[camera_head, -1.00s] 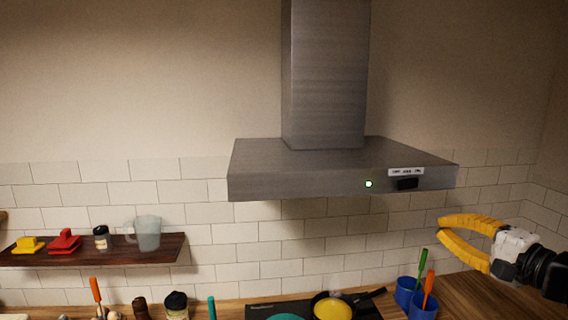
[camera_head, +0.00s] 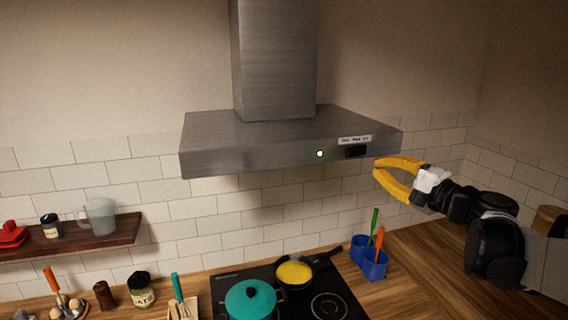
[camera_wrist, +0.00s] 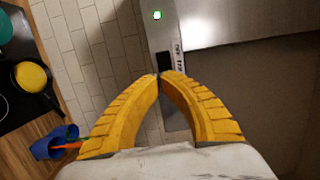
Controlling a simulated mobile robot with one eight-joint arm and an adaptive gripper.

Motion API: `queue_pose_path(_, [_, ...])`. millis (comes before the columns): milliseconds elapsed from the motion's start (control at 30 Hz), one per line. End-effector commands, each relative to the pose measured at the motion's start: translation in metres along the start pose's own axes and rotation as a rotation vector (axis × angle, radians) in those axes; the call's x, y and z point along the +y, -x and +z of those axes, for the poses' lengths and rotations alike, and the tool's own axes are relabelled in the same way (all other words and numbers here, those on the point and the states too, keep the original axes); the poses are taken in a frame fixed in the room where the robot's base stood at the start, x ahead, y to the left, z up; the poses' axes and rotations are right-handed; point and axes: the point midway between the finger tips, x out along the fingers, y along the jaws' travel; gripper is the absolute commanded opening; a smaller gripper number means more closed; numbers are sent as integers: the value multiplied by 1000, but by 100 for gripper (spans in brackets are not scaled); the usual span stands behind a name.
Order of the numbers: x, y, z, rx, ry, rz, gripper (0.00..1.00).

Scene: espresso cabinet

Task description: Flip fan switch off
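The steel range hood (camera_head: 250,155) is on the wall, with a black switch (camera_head: 356,152) on the right of its front edge. A white label (camera_head: 355,139) sits above the switch, and a small lit light (camera_head: 320,154) is to its left. My gripper (camera_head: 376,168) has yellow fingers and is to the right of and slightly below the switch, apart from it in the head view. In the wrist view the fingertips (camera_wrist: 158,76) meet, empty, just below the dark switch (camera_wrist: 164,62), partly covering it. The switch's position is too small to read.
Below are a black cooktop (camera_head: 325,305) with a teal pot (camera_head: 250,298) and a pan (camera_head: 312,270) of yellow food, and blue utensil holders (camera_head: 370,262). A wooden shelf (camera_head: 100,235) is at left.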

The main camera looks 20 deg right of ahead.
Motion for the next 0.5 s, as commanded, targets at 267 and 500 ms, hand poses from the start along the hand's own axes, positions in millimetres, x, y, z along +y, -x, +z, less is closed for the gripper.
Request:
queue_pose_path(267, [-1, -53, 1, -2, 0, 0, 0])
queue_pose_path(500, [0, -72, 0, 1, 0, 0, 0])
